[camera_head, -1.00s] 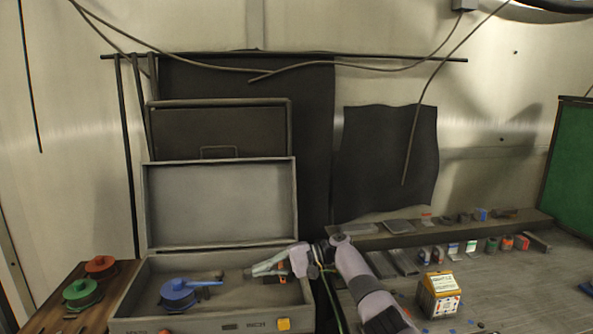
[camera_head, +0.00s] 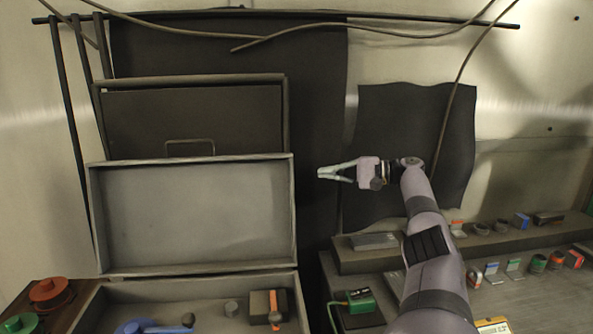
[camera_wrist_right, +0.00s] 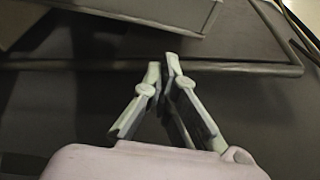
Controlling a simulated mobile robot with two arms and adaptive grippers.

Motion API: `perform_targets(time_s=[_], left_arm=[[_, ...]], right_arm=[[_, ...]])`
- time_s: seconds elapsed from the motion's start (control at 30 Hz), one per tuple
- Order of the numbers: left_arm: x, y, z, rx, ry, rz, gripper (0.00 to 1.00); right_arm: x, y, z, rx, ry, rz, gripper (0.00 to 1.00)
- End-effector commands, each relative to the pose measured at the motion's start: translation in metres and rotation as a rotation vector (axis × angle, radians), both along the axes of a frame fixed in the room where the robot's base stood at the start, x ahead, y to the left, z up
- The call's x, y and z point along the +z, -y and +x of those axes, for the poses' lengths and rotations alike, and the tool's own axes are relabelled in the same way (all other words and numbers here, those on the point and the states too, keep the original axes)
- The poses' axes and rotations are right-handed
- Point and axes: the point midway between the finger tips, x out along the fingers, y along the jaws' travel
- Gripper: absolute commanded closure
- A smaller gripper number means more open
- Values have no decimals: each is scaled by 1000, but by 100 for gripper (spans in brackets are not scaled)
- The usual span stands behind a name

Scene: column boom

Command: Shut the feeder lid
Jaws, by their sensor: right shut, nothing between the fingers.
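The feeder is a grey box (camera_head: 200,290) at the lower left of the head view. Its lid (camera_head: 195,215) stands open and upright at the back, with its pale inner face toward me. My right gripper (camera_head: 320,173) is shut and empty, just right of the lid's right edge and apart from it, at about the height of the lid's upper part. In the right wrist view the fingertips (camera_wrist_right: 162,68) meet with nothing between them. My left gripper is not in view.
In the box lie a blue spool (camera_head: 150,327) and small parts. A red spool (camera_head: 50,293) stands left of it. A green block (camera_head: 360,299) and a yellow-white carton (camera_head: 492,326) are at right. A dark case (camera_head: 195,118) with a handle stands behind the lid. Cables hang above.

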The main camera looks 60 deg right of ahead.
Motion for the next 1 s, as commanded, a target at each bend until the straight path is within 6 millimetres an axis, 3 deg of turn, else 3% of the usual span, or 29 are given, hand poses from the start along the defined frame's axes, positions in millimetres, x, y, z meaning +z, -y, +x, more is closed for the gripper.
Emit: perform_targets(time_s=[0.2, 0.5, 0.67, 1.0], left_arm=[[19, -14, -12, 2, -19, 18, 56], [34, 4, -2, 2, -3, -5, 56], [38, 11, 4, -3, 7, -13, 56], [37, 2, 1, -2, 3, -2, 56]], right_arm=[[1, -13, 34, 3, 0, 2, 100], [-4, -27, 72, 1, 2, 3, 100], [-7, -30, 81, 2, 0, 1, 100], [-8, -31, 84, 1, -1, 0, 100]])
